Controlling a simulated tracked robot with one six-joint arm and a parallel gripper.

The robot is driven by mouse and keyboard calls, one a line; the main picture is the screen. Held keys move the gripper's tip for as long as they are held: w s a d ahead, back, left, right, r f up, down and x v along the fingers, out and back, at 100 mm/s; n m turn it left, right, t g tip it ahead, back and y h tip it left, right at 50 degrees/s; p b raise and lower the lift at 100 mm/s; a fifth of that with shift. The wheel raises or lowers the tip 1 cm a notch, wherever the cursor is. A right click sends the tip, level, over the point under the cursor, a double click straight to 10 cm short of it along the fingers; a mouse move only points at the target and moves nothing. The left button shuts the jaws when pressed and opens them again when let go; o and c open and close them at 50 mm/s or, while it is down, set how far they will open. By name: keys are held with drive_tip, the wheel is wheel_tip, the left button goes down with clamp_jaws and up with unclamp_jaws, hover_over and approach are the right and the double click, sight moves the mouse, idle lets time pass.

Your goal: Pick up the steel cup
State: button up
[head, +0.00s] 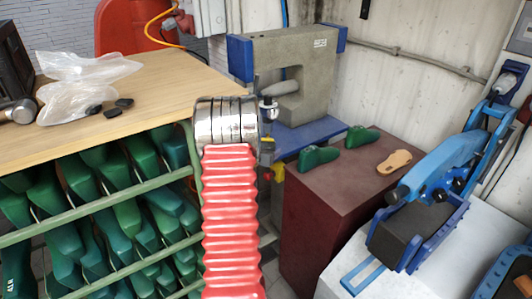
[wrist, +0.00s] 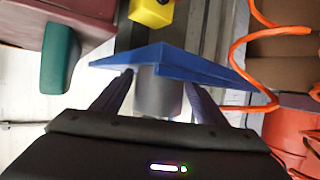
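In the wrist view, my gripper (wrist: 159,78) has its two dark fingers spread apart. A plain grey cylinder (wrist: 158,95), which looks like the steel cup, sits between them with a gap showing on each side lower down. Whether the fingertips touch it I cannot tell. The cylinder meets the edge of a blue plate (wrist: 165,60) at the fingertips. In the head view I cannot make out the cup or my gripper clearly; a red ribbed column with a shiny metal top stands in front of that area.
A grey press (head: 297,75) with a blue table (head: 310,132) stands behind. A maroon block (head: 335,185) carries green shoe lasts (head: 318,157). A wooden bench (head: 165,85) is at left above racked lasts. A blue machine (head: 445,165) is at right. An orange cable (wrist: 236,55) hangs at right.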

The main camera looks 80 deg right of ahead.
drive_tip(key=c, duration=1)
drive_tip(key=shift+o, duration=0.2)
drive_tip(key=shift+r, duration=0.15)
drive_tip(key=shift+r, duration=0.25)
drive_tip(key=s+a, duration=2.1)
drive_tip(key=s, duration=0.3)
drive_tip(key=shift+a+r, duration=0.15)
drive_tip(key=shift+r, duration=0.2)
